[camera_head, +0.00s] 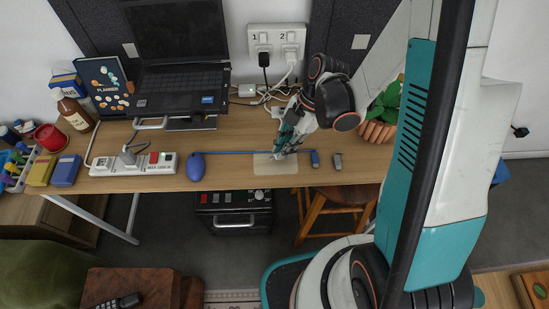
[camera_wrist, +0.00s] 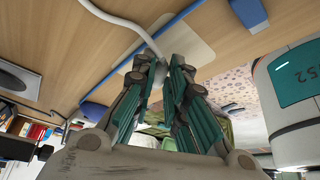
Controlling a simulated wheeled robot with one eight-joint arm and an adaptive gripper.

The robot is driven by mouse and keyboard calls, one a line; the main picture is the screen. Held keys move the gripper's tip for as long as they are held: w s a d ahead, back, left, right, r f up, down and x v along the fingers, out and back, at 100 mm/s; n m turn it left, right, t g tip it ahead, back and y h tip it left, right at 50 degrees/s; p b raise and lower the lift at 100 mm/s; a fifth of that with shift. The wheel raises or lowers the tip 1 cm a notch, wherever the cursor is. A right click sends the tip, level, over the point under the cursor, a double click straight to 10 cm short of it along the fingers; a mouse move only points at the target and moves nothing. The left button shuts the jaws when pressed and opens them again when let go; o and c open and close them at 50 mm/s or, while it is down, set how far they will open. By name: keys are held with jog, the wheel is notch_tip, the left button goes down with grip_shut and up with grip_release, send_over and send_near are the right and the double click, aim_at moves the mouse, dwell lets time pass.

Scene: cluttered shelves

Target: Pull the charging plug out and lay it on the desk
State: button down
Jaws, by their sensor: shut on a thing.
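My gripper (camera_head: 279,153) is shut on a small white plug (camera_wrist: 157,75) with a white cable (camera_wrist: 143,32) running from it. In the wrist view the fingertips (camera_wrist: 167,66) pinch it, hiding most of its body. In the head view my gripper is low over the desk (camera_head: 226,163), at the back edge of a pale rectangular mat (camera_head: 276,168). I cannot tell whether the plug touches the mat. The wall socket (camera_head: 277,40) at the back has a black plug (camera_head: 264,59) under mark 1 and a white piece (camera_head: 289,56) under mark 2.
A laptop (camera_head: 182,80) and loose cables stand behind; a potted plant (camera_head: 382,113) is at right.

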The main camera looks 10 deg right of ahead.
jog(key=shift+f, duration=0.7)
jog(key=c, duration=1.5)
grip_release()
jog(key=shift+r, duration=0.1)
jog(key=v, duration=1.1)
jog(key=shift+w+d+r, duration=0.1)
jog(key=shift+d+r, duration=0.05)
jog(key=shift+r, duration=0.2)
jog(key=shift+r, duration=0.1)
